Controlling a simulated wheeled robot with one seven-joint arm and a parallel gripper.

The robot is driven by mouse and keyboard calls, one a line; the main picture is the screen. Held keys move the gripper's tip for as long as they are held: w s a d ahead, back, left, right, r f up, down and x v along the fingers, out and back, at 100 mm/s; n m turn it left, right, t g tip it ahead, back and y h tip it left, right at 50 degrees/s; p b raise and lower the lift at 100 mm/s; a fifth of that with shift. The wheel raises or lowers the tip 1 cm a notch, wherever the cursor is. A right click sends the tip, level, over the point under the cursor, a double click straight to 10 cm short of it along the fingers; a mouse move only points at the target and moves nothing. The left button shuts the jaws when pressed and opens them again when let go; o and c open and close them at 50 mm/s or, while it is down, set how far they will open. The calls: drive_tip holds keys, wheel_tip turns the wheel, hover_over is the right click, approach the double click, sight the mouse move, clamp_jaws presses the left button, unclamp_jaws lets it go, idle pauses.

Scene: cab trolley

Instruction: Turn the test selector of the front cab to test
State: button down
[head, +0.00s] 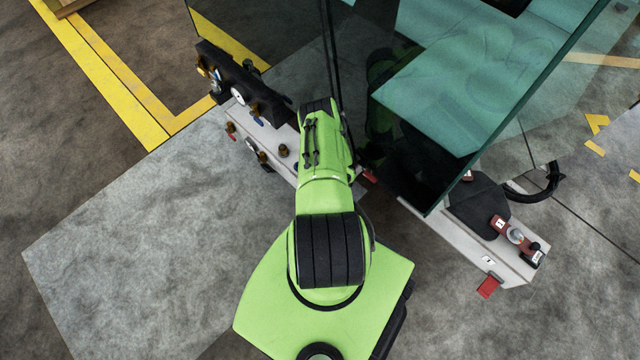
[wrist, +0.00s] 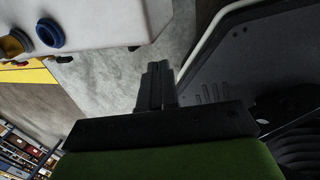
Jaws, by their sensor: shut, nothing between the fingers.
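My gripper (wrist: 156,86) points away from the wrist camera with its two dark fingers shut together and nothing between them. It is hidden behind my green arm in the head view. In the wrist view a white housing with a blue ring (wrist: 50,32) and an amber knob (wrist: 14,44) is at upper left, apart from the fingers. In the head view a silver round knob (head: 515,236) sits beside a red label plate (head: 499,224) on the right-hand console. I cannot tell which control is the test selector, or its setting.
Tinted glass panels (head: 470,90) stand close to the right of my arm. A dark bar with a gauge (head: 238,96) and a pale panel with brass fittings (head: 284,151) are at left. A dark slotted panel (wrist: 225,80) lies right of the fingers. The lower left floor is clear.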

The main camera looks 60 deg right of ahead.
drive_tip(key=w+d+f+b, duration=0.1)
drive_tip(key=w+f+b, duration=0.3)
drive_tip(key=f, duration=0.3)
drive_tip(key=shift+w+d+f+b, duration=0.15)
drive_tip(key=shift+w+f+b, duration=0.25)
drive_tip(key=shift+w, duration=0.3)
